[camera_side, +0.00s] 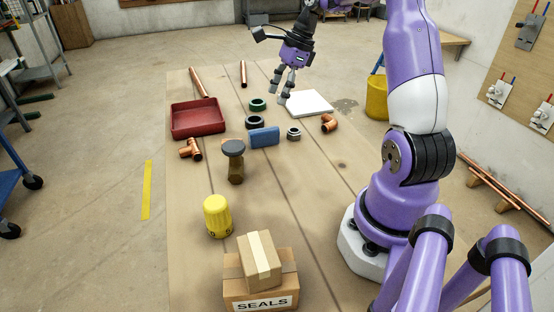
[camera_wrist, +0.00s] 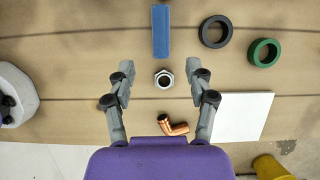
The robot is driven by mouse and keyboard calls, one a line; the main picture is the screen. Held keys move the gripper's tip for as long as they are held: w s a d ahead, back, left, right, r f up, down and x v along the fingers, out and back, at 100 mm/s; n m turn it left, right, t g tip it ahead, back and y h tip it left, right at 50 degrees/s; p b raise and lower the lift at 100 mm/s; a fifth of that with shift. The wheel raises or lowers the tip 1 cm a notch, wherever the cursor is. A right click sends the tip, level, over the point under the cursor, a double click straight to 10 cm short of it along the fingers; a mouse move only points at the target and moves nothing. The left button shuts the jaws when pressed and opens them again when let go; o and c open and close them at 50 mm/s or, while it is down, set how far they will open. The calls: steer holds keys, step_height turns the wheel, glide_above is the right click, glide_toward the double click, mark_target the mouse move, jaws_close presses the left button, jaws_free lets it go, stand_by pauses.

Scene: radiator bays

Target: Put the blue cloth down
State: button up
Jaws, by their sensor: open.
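The blue cloth (camera_side: 263,137) lies on the wooden bench as a flat, folded-looking block, near the middle of the bench in the side view. It also shows in the wrist view (camera_wrist: 161,32) at the top centre, beyond my fingertips. My gripper (camera_side: 283,97) is open, with nothing between its fingers, and is raised above the bench. In the wrist view my gripper (camera_wrist: 160,70) has its two fingers spread on either side of a grey hex nut (camera_wrist: 164,78), which lies on the bench below. The cloth is apart from my fingers.
Two rings, black (camera_side: 255,122) and green (camera_side: 258,104), lie behind the cloth. A white tile (camera_side: 325,105) and a copper elbow (camera_side: 329,123) lie to its right. A red tray (camera_side: 198,120), another copper fitting (camera_side: 190,150) and a dark-topped stamp (camera_side: 235,160) stand to its left.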

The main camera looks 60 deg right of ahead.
steer(key=s+a+r+n+h, duration=0.1)
steer(key=a+r+n, duration=0.2)
steer(key=a+n, duration=0.4)
steer(key=s+a+r+n+h, duration=0.1)
steer(key=a+r+n, duration=0.2)
steer(key=a+n, duration=0.35)
steer(key=s+a+n+t+h, duration=0.1)
steer(key=s+a+n, duration=0.5)
steer(key=n, duration=0.7)
steer(key=shift+s+a+f+t, duration=0.3)
steer(key=shift+s+f+t, duration=0.1)
steer(key=shift+s+t, duration=0.35)
